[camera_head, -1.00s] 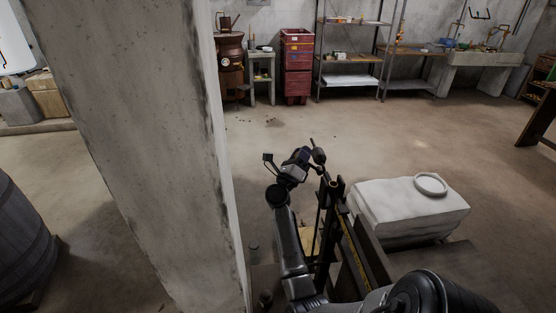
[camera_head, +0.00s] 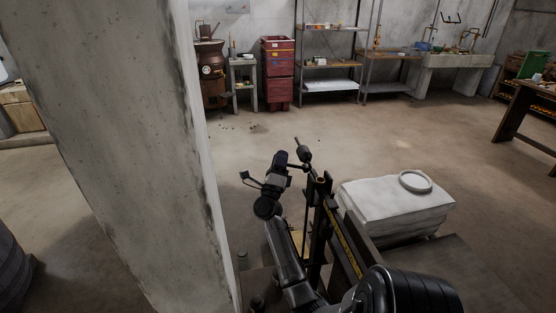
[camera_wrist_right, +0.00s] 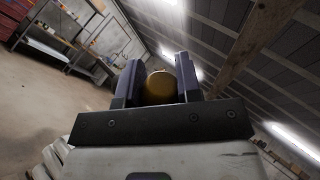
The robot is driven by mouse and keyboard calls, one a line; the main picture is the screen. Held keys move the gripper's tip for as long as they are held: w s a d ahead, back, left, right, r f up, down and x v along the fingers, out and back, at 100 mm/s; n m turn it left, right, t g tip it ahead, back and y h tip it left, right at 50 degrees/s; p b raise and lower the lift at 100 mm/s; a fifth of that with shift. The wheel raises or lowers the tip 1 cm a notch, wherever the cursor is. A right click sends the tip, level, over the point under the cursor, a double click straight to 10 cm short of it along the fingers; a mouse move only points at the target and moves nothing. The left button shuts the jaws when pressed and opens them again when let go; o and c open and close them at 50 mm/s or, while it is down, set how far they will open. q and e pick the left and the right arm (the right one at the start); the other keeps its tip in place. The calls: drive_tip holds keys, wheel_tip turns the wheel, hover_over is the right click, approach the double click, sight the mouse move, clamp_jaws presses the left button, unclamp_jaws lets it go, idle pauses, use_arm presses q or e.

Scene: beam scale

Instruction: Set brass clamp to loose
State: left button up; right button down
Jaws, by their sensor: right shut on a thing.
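The beam scale (camera_head: 320,205) stands in the lower middle of the head view, with a dark upright and a yellow-marked beam (camera_head: 347,238). My right gripper (camera_head: 286,164) is at the top of the upright, on its left side. In the right wrist view, its two fingers are shut on a round brass piece (camera_wrist_right: 160,87), which looks like the brass clamp. Only the rounded end of the brass piece shows between the fingers. In the head view the brass piece cannot be made out. My left gripper is out of view.
A pale sack (camera_head: 395,207) with a ring (camera_head: 416,181) on top lies right of the scale. A concrete pillar (camera_head: 125,150) stands close on the left. Shelves (camera_head: 330,62) and red crates (camera_head: 278,75) line the far wall. The floor between is mostly clear.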

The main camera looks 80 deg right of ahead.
drive_tip(key=shift+f, duration=0.1)
drive_tip(key=c, duration=0.8)
unclamp_jaws()
drive_tip(key=s+b+v, duration=0.1)
drive_tip(key=v, duration=0.6)
drive_tip(key=shift+w+a+f+b, duration=0.15)
drive_tip(key=shift+w+a+b, duration=0.15)
drive_tip(key=shift+w, duration=0.25)
drive_tip(key=shift+d, duration=0.1)
